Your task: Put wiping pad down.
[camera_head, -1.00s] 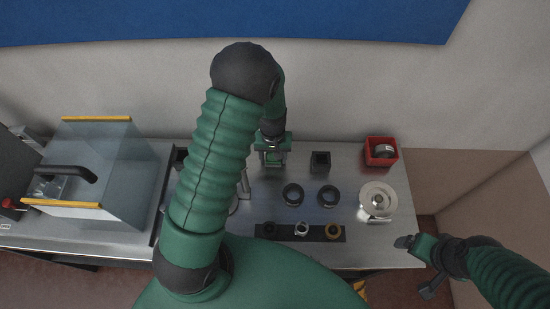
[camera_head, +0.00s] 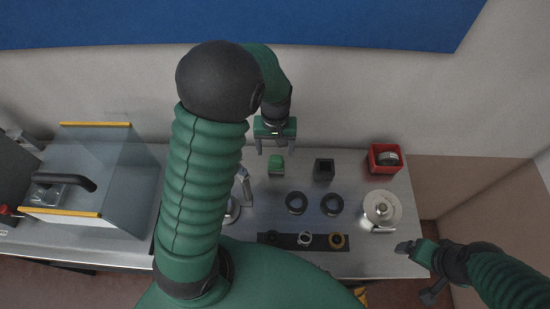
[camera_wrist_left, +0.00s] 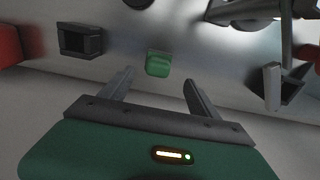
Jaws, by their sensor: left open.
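The wiping pad is a small green block (camera_head: 276,165) that lies on the steel table near its back edge. It also shows in the left wrist view (camera_wrist_left: 158,64), beyond the fingertips. My left gripper (camera_head: 274,147) is open and empty, above and behind the pad, with a gap between them. Its two spread fingers show in the left wrist view (camera_wrist_left: 158,85).
A black square holder (camera_head: 324,169) stands right of the pad, and a red bin (camera_head: 385,158) farther right. Two black rings (camera_head: 296,202), a dark strip with rings (camera_head: 290,241) and a round metal dish (camera_head: 381,209) lie in front. A clear-walled box (camera_head: 130,180) stands left.

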